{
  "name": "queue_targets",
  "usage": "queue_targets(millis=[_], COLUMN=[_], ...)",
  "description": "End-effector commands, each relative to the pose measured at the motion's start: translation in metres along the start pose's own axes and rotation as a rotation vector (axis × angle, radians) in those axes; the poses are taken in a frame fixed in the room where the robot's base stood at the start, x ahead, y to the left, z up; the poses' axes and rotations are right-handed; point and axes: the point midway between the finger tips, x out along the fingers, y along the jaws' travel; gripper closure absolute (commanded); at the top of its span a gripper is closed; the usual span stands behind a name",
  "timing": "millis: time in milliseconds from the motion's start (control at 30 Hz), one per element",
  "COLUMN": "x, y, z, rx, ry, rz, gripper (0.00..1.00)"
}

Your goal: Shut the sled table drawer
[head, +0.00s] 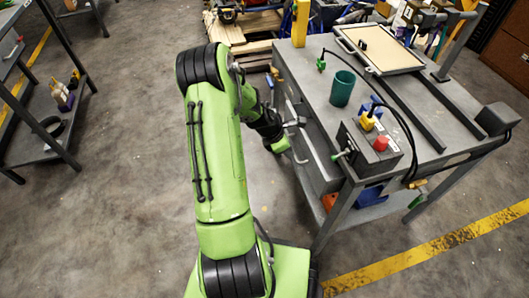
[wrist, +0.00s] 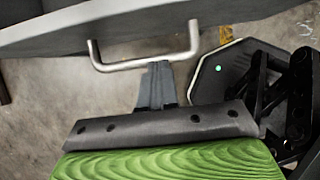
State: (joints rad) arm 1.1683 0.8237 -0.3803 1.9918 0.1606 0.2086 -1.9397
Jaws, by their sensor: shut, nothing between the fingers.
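The sled table (head: 420,110) is a grey metal workbench on the right of the head view. Its drawer (head: 318,160) is on the side facing my arm, and its front stands out from the table side. In the wrist view the grey drawer front (wrist: 180,27) crosses the top, with a bent metal bar handle (wrist: 140,64) below it. My gripper (wrist: 158,66) is shut and empty, its fingertips at the handle's bar; I cannot tell whether they touch. In the head view my arm partly hides the gripper beside the drawer.
The tabletop holds a green cup (head: 342,88), a control box (head: 370,147) with a red button, and a framed tray (head: 378,50). A dark shelf rack (head: 50,110) stands at left. The floor between is clear. A wooden pallet (head: 245,30) lies behind.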

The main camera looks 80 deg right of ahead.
Motion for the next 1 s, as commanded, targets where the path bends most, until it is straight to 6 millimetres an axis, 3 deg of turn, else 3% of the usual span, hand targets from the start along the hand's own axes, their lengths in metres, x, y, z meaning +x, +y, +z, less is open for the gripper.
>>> queue_targets(millis=[200, 400, 1000], x=[0.018, 0.026, 0.029], y=[-0.001, -0.001, 0.001], z=[0.035, 0.052, 0.057], rx=[0.002, 0.0, 0.0], ry=[0.001, 0.002, -0.001], rz=[-0.001, -0.001, 0.0], gripper=[1.0, 1.0, 1.0])
